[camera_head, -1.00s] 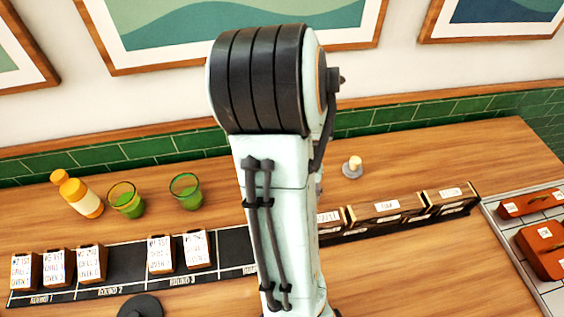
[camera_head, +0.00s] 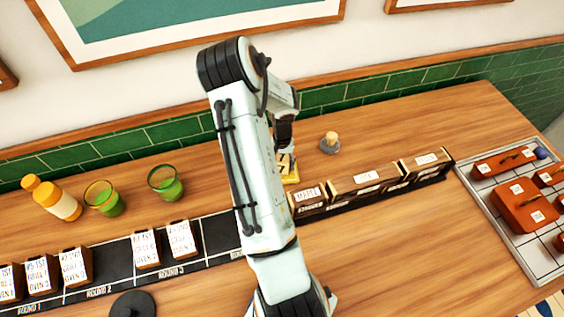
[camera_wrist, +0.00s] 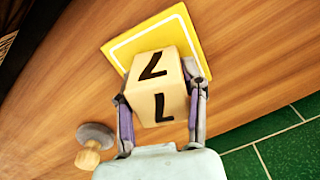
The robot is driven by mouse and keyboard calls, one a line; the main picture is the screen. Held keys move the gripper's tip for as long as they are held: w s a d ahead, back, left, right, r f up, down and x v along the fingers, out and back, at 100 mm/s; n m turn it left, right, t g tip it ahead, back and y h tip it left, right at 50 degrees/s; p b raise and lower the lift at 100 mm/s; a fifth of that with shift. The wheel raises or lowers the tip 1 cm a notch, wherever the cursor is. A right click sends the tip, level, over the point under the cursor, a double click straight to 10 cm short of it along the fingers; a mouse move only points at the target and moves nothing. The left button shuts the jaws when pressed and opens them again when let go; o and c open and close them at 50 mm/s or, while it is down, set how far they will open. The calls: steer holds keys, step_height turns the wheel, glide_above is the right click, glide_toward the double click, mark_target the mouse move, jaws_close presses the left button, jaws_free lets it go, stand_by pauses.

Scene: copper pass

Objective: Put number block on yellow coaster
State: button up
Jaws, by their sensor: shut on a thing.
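The number block (camera_wrist: 160,88) is a pale wooden cube with a black 7 on each of two visible faces. My gripper (camera_wrist: 161,92) is shut on it, one finger on each side. The yellow coaster (camera_wrist: 128,47), square with a white inner line, lies flat on the wooden counter. In the wrist view the block covers its near part; whether the block touches it I cannot tell. In the head view the block (camera_head: 285,163) shows beside my arm, over the coaster (camera_head: 291,180), which is partly hidden by my arm.
A small grey-based knob (camera_head: 330,143) stands just right of the coaster. A row of dark wooden boxes (camera_head: 366,188) runs in front. Two green glasses (camera_head: 165,183) and an orange bottle (camera_head: 58,202) stand left. A green tiled wall (camera_head: 180,133) is behind.

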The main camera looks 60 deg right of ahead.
steer(key=shift+f, duration=0.1)
steer(key=o, duration=1.1)
steer(key=shift+o, duration=0.2)
